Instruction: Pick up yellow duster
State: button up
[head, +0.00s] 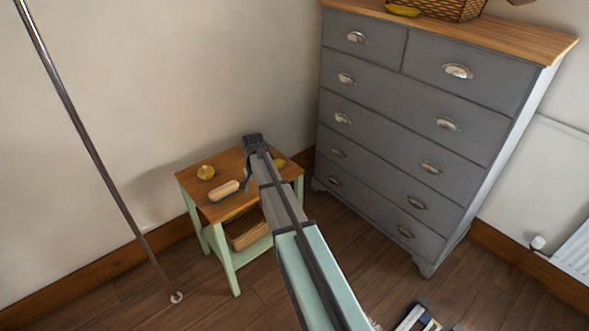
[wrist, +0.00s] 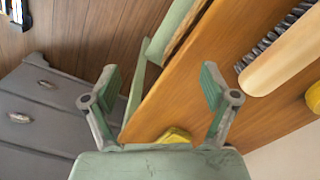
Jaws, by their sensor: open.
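A small yellow piece (head: 280,163), likely the yellow duster, lies on the wooden top of the side table (head: 233,204), near its right back edge, partly hidden by my arm. In the wrist view the yellow piece (wrist: 174,136) shows low between the finger bases, its lower part hidden by my gripper's body. My gripper (wrist: 160,82) is open and empty, its fingers spread wide over the table edge. In the head view my gripper (head: 248,182) is above the table, mostly hidden behind my arm.
A wooden brush (head: 224,190) and a round brass-coloured item (head: 206,172) sit on the table's left side. A basket (head: 248,230) is on the lower shelf. A grey dresser (head: 400,130) stands right, with another yellow item (head: 403,10) and a wicker basket (head: 450,8) on top.

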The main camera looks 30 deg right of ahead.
jog(key=w+d+r+m, duration=0.6)
jog(key=w+d+r, duration=0.8)
jog(key=w, duration=0.1)
jog(key=f+p, duration=0.1)
jog(key=f, duration=0.7)
jog(key=f+p, duration=0.1)
jog(key=f, duration=0.7)
jog(key=shift+w+d+f, duration=0.15)
jog(key=shift+w+f, duration=0.05)
jog(key=shift+f, duration=0.15)
jog(key=shift+c, duration=0.3)
jog(key=c, duration=1.1)
